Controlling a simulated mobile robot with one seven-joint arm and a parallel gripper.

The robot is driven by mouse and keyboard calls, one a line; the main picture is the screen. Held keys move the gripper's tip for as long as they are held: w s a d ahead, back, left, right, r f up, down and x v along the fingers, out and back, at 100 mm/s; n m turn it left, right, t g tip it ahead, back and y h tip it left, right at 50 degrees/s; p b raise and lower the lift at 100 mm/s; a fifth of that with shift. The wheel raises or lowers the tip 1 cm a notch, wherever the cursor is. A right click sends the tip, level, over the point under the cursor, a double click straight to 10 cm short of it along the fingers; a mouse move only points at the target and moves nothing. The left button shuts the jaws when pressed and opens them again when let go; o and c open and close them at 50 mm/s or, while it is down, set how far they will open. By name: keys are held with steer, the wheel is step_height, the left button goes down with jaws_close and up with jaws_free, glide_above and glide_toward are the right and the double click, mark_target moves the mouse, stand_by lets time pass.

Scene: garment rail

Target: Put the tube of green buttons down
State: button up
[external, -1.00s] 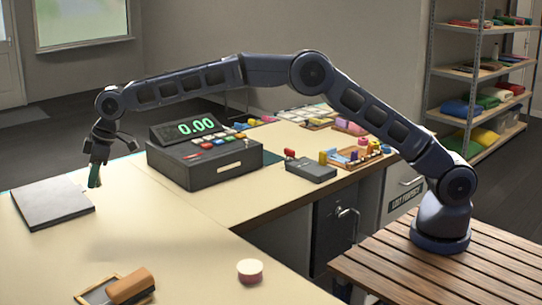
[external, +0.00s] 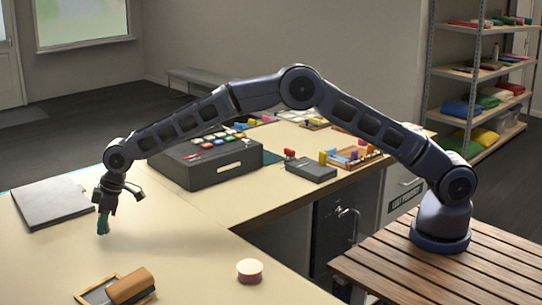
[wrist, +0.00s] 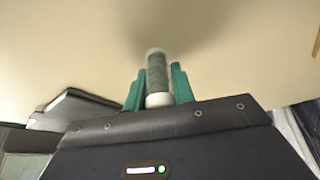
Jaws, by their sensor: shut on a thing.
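The tube of green buttons (wrist: 158,75) stands out between the two teal fingers of my gripper (wrist: 158,88) in the wrist view. It is a clear tube with pale ends and green contents. In the external view my gripper (external: 103,224) points down at the left part of the counter (external: 180,250), with its fingers low over the top. The tube is hard to tell from the fingers there. I cannot tell whether the tube touches the counter.
A grey folder (external: 52,202) lies behind and left of my gripper. A dark cash register (external: 207,160) stands behind right. The counter around the gripper is clear.

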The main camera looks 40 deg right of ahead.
steer(key=shift+f, duration=0.7)
steer(key=shift+f, duration=0.15)
steer(key=o, duration=1)
steer(key=v, duration=1.2)
